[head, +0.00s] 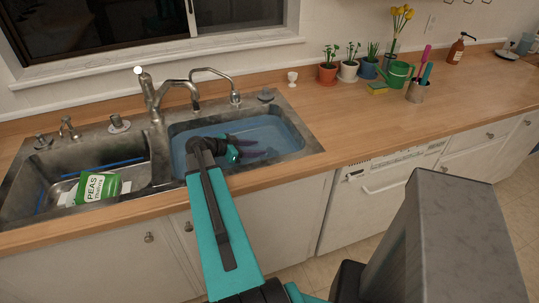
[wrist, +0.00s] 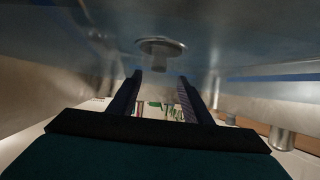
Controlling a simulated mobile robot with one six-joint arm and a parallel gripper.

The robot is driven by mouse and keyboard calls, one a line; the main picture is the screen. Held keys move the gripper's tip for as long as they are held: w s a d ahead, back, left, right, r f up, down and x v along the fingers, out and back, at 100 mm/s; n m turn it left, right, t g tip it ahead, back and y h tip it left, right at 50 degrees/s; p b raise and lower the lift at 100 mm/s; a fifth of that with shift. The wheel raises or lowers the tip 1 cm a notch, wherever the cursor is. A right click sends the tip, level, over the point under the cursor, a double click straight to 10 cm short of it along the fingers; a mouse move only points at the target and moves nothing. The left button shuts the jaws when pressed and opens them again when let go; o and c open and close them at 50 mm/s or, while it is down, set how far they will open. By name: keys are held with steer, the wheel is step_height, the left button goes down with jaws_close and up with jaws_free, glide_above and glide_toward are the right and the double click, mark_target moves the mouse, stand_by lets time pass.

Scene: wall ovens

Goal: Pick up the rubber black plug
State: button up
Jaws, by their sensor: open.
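A round grey disc with a short stem (wrist: 160,47), seemingly the plug, shows in the wrist view on a smooth metallic surface. Its black colour and rubber make are not clear in this light. My gripper (wrist: 160,78) is open there, with the disc just beyond and between its fingertips, apart from them. In the head view my gripper (head: 258,147) reaches down into the right basin (head: 290,133), which looks filled with blue water. Nothing is seen between the fingers. My arm hides part of the basin, and no plug can be made out there.
The left basin (head: 60,165) holds a green and white peas bag (head: 100,187). A tall faucet (head: 152,95) stands behind the basins. Plant pots (head: 348,70), a green watering can (head: 397,73) and a soap bottle (head: 456,50) stand on the counter. The counter's right front is clear.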

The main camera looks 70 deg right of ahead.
mark_target(270, 149)
steer(key=shift+p+x, duration=0.9)
steer(key=shift+x, duration=0.35)
steer(key=shift+p+x, duration=0.45)
steer(key=shift+x, duration=0.85)
steer(key=shift+s, duration=0.1)
jaws_close()
steer(key=shift+r, duration=0.15)
step_height(270, 149, up, 10)
steer(key=b, duration=0.3)
